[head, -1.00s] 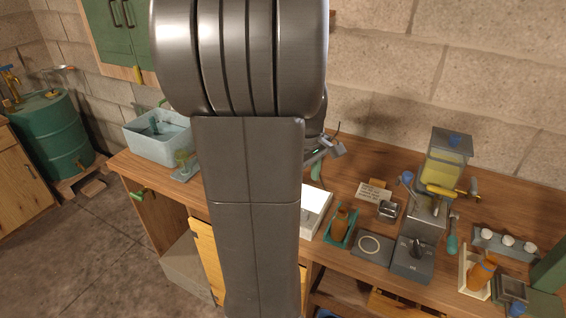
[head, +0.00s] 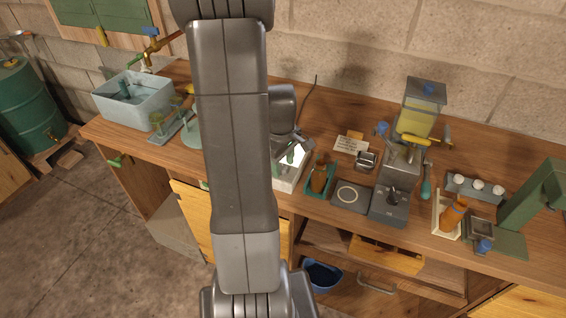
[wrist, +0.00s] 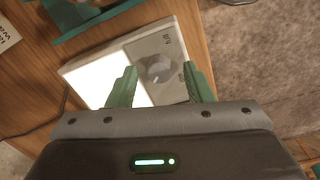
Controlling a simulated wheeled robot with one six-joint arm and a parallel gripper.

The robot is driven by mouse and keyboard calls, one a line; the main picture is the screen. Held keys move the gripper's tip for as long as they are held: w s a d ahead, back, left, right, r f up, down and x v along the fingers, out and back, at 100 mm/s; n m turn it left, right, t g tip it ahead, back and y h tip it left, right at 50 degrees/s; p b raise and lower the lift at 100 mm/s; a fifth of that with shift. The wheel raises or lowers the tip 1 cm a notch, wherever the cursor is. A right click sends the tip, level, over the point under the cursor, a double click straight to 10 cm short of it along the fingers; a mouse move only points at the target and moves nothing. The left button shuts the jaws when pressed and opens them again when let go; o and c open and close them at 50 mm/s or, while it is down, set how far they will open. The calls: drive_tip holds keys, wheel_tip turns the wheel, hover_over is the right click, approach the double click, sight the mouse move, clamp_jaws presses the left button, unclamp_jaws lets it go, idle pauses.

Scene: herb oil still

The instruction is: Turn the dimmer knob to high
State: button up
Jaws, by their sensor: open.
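The dimmer knob (wrist: 158,70) is a round grey knob on the grey end panel of a flat box with a glowing white top (wrist: 102,78). Small lettering beside the knob is too blurred to read. My gripper (wrist: 160,68) is open, with one green finger on each side of the knob in the wrist view. Whether the fingers touch it cannot be told. In the head view the lit box (head: 287,180) is partly hidden by my arm, and my gripper (head: 291,153) is over it. The knob cannot be made out there.
A teal tray with a brown bottle (head: 319,178) stands just right of the lit box. A dark plate with a pale ring (head: 348,195) and a grinder-like machine (head: 392,197) are farther right. A blue-grey basin (head: 134,99) is at the left.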

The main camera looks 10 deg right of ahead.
drive_tip(key=shift+f, duration=0.2)
drive_tip(key=c, duration=1)
